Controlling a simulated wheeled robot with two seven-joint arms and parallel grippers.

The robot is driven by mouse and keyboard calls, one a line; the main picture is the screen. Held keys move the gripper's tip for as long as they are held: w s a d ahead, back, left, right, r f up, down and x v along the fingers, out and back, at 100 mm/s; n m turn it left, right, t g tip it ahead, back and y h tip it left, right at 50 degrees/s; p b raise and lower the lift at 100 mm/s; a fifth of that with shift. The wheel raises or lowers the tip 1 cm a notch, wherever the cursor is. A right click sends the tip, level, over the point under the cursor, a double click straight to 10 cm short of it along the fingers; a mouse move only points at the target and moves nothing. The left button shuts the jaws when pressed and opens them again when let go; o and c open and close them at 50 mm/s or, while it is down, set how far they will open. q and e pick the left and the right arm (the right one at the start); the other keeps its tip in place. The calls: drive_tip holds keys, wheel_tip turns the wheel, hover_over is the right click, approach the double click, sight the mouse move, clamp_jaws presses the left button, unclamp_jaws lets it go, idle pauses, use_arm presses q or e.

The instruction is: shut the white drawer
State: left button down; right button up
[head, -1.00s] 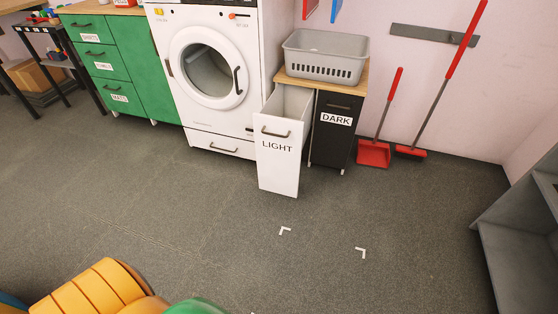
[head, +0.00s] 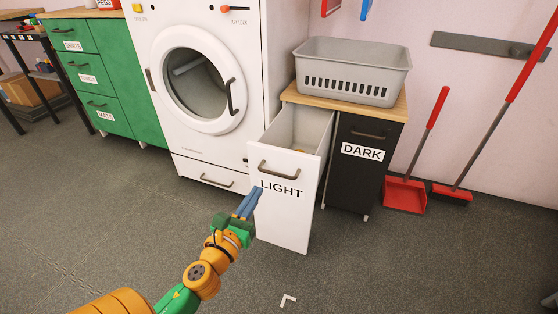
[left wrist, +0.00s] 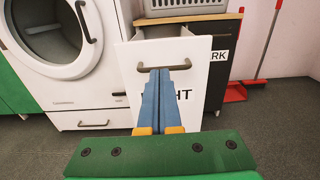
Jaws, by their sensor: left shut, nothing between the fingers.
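The white drawer (head: 283,218) labelled LIGHT stands pulled out from the cabinet beside the washing machine. It has a dark bar handle (head: 288,171) near its top edge, and its inside shows from above. My left gripper (head: 254,190) is shut and empty, with its blue fingers in front of the drawer's left side, below the handle. In the left wrist view the fingers (left wrist: 163,72) point at the drawer front (left wrist: 130,82) and overlap the label, with the tips just under the handle. I cannot tell whether they touch it. My right gripper is not in view.
A white washing machine (head: 205,70) stands left of the drawer. The black DARK front (head: 362,180) is on its right, under a wooden top holding a grey basket (head: 352,72). A red dustpan (head: 405,195) and broom (head: 452,193) lean at the right wall. The floor in front is clear.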

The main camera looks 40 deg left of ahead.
use_arm(q)
approach(280, 154)
drive_tip(key=b+x, duration=0.1)
drive_tip(key=x, duration=0.5)
drive_tip(key=shift+w+a+b, duration=0.1)
drive_tip(key=shift+b, duration=0.2)
drive_tip(key=shift+w, duration=0.3)
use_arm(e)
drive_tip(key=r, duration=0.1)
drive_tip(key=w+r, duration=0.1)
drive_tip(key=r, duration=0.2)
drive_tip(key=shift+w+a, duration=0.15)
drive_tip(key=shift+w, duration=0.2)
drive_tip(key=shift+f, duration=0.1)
